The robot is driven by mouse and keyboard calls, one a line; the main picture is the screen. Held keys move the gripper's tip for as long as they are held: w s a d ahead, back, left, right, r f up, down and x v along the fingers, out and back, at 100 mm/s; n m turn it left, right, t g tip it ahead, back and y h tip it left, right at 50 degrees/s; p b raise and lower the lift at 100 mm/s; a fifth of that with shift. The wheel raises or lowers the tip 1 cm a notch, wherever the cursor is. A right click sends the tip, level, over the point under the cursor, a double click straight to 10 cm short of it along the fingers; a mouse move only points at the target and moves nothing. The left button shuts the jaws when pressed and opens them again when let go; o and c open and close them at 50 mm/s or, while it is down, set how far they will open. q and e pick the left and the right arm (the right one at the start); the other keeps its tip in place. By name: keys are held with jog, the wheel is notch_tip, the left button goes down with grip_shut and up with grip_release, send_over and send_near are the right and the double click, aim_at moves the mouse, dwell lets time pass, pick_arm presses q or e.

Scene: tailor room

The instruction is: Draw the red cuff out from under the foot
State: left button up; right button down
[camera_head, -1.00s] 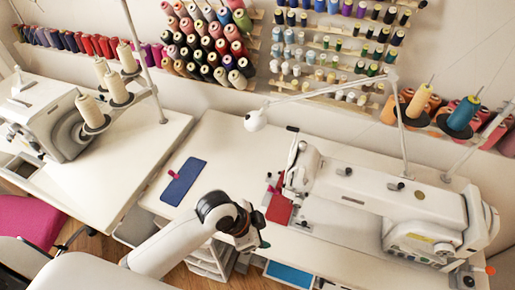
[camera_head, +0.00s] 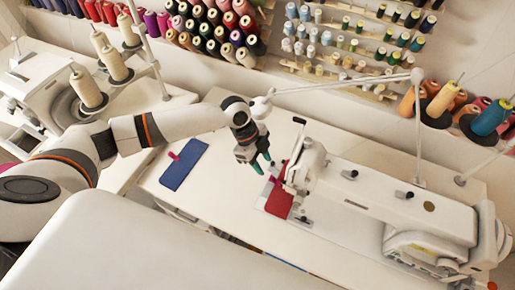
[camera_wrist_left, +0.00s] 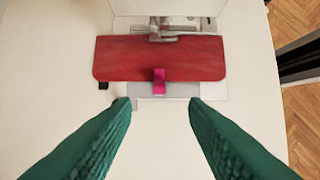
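The red cuff (camera_head: 279,200) lies flat on the machine's bed, partly under the sewing head at its left end. In the left wrist view the red cuff (camera_wrist_left: 160,60) lies across the grey plate, with the metal foot (camera_wrist_left: 158,28) over its far edge. A pink clip (camera_wrist_left: 159,80) is on its near edge. My left gripper (camera_head: 264,165) is open and empty, above the table to the left of the cuff. Its green fingers (camera_wrist_left: 160,103) point toward the cuff with the clip between them, apart from it. My right gripper is not in view.
The white sewing machine (camera_head: 390,210) stands on the right of the white table. A blue piece (camera_head: 184,165) with a pink clip lies to the left. A thin lamp arm (camera_head: 340,83) and thread stand cross behind my gripper. Thread racks line the wall.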

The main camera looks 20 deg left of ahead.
aim_at(271, 177)
pick_arm(q)
jog(key=x, duration=0.7)
jog(key=shift+p, duration=0.4)
jog(key=shift+r, duration=0.1)
grip_shut()
